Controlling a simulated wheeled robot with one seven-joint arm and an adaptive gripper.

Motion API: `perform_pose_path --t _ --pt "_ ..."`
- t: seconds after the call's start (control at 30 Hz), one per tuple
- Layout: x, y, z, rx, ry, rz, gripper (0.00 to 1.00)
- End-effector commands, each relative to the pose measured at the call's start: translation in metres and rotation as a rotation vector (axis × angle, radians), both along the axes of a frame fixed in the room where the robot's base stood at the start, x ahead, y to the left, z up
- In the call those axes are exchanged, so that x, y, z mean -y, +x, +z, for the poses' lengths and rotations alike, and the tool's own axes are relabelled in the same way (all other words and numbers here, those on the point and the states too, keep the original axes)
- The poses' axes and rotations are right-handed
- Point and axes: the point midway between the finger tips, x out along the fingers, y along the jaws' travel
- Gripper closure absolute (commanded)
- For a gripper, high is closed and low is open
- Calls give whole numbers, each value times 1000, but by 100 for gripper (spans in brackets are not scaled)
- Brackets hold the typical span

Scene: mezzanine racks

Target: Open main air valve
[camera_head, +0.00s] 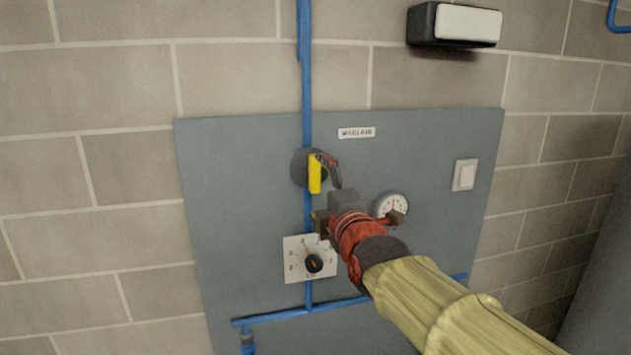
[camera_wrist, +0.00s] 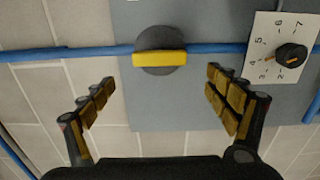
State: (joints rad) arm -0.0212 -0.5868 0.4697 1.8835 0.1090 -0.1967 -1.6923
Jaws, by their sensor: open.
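The main air valve has a yellow handle (camera_head: 315,174) on a round dark grey disc (camera_head: 298,168), set over the vertical blue pipe (camera_head: 306,80) on a grey wall panel. The handle lies in line with the pipe. In the wrist view the yellow handle (camera_wrist: 160,58) sits across the disc (camera_wrist: 158,40), along the blue pipe (camera_wrist: 80,52). My gripper (camera_head: 323,190) is close in front of the valve. In the wrist view my gripper (camera_wrist: 160,80) is open, with one finger towards each side of the handle. No contact with the handle shows.
A dial plate with a black knob (camera_head: 314,263) is below the valve. A round gauge (camera_head: 391,206) is partly behind my arm. A white switch (camera_head: 465,174) is at the panel's right. A small label (camera_head: 356,132) is above the valve. A lower blue pipe (camera_head: 270,318) crosses the panel.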

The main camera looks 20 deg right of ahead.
Motion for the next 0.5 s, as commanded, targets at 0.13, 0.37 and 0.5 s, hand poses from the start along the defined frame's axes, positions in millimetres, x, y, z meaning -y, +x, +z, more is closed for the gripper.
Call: perform_pose_path --t 0.13,0.37,0.5 --pt "0 -20 1 1 -2 0 12" --pt "0 -30 0 -1 0 0 12" --pt "0 -30 0 -1 -1 0 12"
